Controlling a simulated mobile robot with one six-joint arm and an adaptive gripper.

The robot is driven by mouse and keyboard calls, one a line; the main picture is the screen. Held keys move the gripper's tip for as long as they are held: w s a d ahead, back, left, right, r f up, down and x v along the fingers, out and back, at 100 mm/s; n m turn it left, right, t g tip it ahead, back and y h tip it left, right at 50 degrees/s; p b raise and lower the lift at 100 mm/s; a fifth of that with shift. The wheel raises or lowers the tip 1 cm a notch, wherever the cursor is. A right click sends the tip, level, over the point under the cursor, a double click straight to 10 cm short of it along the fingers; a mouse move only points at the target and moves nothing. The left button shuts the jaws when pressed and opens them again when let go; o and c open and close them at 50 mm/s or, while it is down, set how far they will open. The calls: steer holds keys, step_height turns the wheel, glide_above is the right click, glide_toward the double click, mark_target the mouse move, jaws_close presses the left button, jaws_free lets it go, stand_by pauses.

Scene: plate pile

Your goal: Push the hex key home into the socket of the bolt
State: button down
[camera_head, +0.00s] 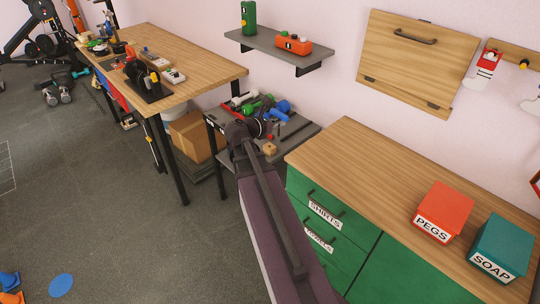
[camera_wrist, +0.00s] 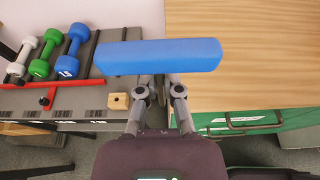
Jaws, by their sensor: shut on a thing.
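My gripper (camera_wrist: 160,80) is shut on a long blue bar with a flat face, which lies crosswise over its fingertips in the wrist view. I take this blue bar (camera_wrist: 160,56) to be the handle of the hex key; its metal shaft is not seen. A small wooden block (camera_wrist: 118,101) with a dark round spot on top sits on the grey shelf, left of my fingers. It also shows in the camera_head view (camera_head: 270,148), just below my gripper (camera_head: 268,128). I cannot tell whether the spot is the bolt's socket. No bolt is clearly seen.
White, green and blue dumbbells (camera_wrist: 73,52) lie on the grey shelf (camera_wrist: 85,100), near a red bar (camera_wrist: 50,97). A wooden counter (camera_head: 370,165) with green drawers stands close on the right, bearing red (camera_head: 443,210) and teal (camera_head: 500,245) boxes. A workbench (camera_head: 180,60) stands left.

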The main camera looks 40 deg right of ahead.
step_height(320, 180, down, 16)
steer(key=a+b, duration=0.2)
steer(key=b, duration=1.3)
steer(key=w+d, duration=0.2)
steer(key=w, duration=0.1)
steer(key=w+d+b, duration=0.1)
steer(key=w+d, duration=0.2)
steer(key=w, duration=0.1)
steer(key=w+d+f, duration=0.1)
steer(key=w+d, duration=0.1)
steer(key=w, duration=0.2)
steer(key=shift+w+d+f, duration=0.1)
steer(key=shift+d, duration=0.05)
steer(key=shift+w, duration=0.1)
steer(key=shift+w+d, duration=0.15)
steer(key=shift+w, duration=0.05)
steer(key=shift+w+d+f+b, duration=0.55)
steer(key=shift+w+f+b, duration=0.1)
steer(key=shift+w+b, duration=0.2)
steer(key=shift+s+f+b, duration=0.1)
steer(key=shift+f+b, duration=0.2)
steer(key=shift+b, duration=0.05)
steer(key=shift+f+b, duration=0.7)
steer(key=shift+f, duration=0.1)
steer(key=shift+f+b, duration=0.35)
